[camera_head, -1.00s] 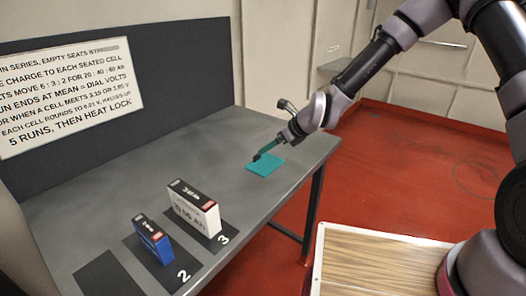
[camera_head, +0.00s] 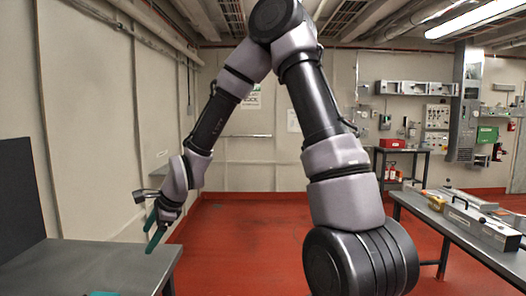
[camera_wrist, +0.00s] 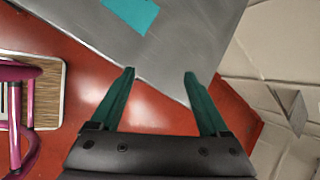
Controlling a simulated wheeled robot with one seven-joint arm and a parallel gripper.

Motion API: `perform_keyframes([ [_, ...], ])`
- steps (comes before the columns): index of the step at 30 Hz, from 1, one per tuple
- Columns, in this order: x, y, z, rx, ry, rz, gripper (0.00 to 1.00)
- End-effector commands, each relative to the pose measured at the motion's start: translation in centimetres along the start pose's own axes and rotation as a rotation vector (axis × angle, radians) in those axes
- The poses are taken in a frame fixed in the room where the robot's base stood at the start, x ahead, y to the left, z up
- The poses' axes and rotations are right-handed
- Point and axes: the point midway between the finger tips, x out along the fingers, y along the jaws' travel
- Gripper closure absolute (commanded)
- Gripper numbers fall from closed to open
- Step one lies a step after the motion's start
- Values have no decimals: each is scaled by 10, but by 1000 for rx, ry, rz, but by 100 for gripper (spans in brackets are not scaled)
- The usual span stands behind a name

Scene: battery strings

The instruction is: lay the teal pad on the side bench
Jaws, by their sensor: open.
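The teal pad (camera_wrist: 132,12) lies flat on the left grey bench (camera_wrist: 190,40), cut off by the top edge of the wrist view. In the head view only a sliver of the teal pad (camera_head: 101,294) shows at the bottom edge. My gripper (camera_head: 149,238) is open and empty, its green fingers pointing down near that bench's right end. Another grey bench (camera_head: 440,222) stands at the right; I cannot tell which is the side bench.
The right bench carries a long grey case (camera_head: 482,226) and other gear. A dark cart (camera_head: 402,165) with red items stands behind it. Red floor (camera_head: 245,240) lies open between the benches. A dark panel (camera_head: 18,190) stands at the left bench's back.

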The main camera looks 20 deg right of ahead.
Motion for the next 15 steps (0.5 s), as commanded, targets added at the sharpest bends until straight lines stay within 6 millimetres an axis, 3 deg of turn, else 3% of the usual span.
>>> perform_keyframes([
  [1, -25, -10, -11, -86, 44, -18, 21],
  [8, -138, -25, -58, -458, 221, -21, 21],
  [15, -262, -5, -87, -764, 347, 0, 21],
])
